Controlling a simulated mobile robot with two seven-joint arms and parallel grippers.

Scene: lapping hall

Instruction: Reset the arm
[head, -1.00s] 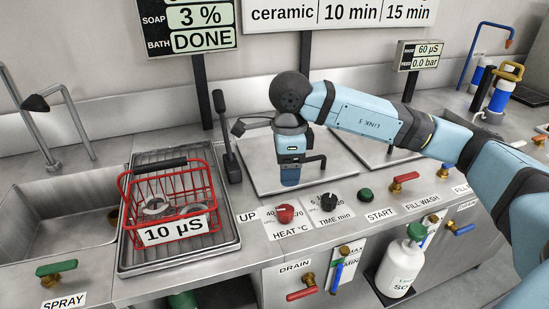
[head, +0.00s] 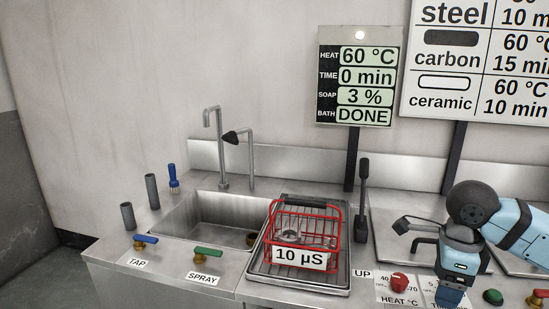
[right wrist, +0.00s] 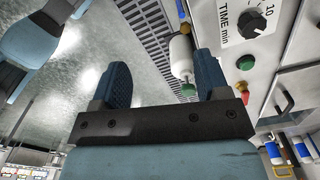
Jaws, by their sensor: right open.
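My right gripper (head: 451,296) hangs in front of the wash tank, above the panel with the HEAT and TIME knobs. In the right wrist view its two dark blue fingers (right wrist: 163,82) stand apart with nothing between them. The right arm (head: 515,225) is pale blue and comes in from the right edge. My left gripper is in neither view now. A red wire basket (head: 335,240) with a black handle and a 10 µS tag sits on the ribbed drain tray (head: 341,283). Round metal parts (head: 291,235) lie in it.
The sink (head: 190,222) with its tall faucet (head: 221,150) is left of the tray. A black upright lever (head: 362,200) stands between tray and tank. The display board (head: 357,76) reads 0 min and DONE. A white bottle (right wrist: 181,57) shows beyond the fingers.

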